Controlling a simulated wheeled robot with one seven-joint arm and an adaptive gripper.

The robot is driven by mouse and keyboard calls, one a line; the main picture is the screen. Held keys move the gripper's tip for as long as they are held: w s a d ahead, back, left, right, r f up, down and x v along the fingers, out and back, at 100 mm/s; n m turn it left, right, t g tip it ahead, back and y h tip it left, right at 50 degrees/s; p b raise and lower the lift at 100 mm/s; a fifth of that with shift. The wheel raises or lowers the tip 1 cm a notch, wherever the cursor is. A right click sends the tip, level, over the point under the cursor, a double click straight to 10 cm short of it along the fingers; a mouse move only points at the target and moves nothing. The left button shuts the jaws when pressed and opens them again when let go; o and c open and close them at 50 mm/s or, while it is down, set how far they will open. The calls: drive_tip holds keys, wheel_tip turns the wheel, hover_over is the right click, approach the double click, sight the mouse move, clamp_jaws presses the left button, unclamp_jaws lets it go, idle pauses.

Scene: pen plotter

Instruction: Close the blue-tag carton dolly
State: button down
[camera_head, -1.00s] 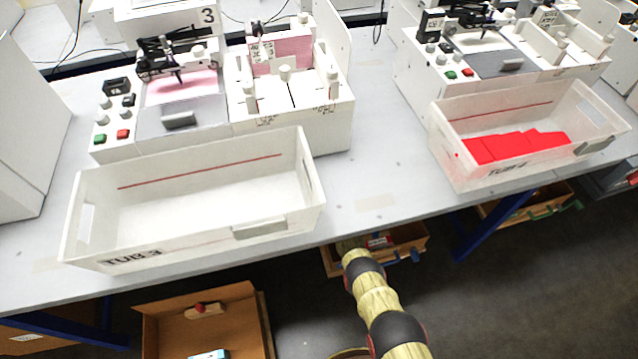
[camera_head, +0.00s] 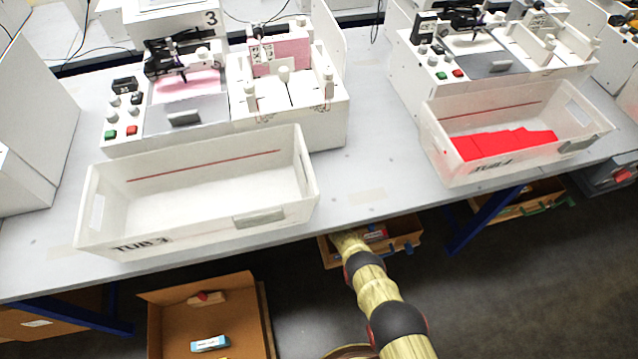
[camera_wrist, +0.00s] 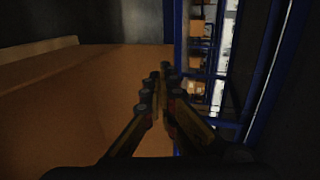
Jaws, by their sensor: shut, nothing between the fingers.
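A wooden carton dolly (camera_head: 402,246) stands low under the bench's front edge in the head view, with a small blue part (camera_head: 409,249) at its front right. I cannot read a tag on it. My arm reaches down and under the bench beside this dolly, and my gripper is hidden there in the head view. In the wrist view my gripper (camera_wrist: 164,68) is shut and empty. A brown, carton-like panel (camera_wrist: 75,100) fills the left and middle of that view, close behind the fingers; contact cannot be told.
An open brown carton (camera_head: 165,325) with small items sits on the floor at lower left. Another dolly (camera_head: 505,211) with a green handle is under the bench at right. Blue bench legs (camera_head: 470,225) stand between. An empty tub (camera_head: 190,238) and a tub of red pieces (camera_head: 465,176) sit above.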

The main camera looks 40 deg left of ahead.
drive_tip(key=p+v, duration=0.5)
drive_tip(key=v, duration=0.1)
drive_tip(key=shift+d, duration=0.2)
drive_tip(key=shift+s+d, duration=0.1)
drive_tip(key=shift+s, duration=0.1)
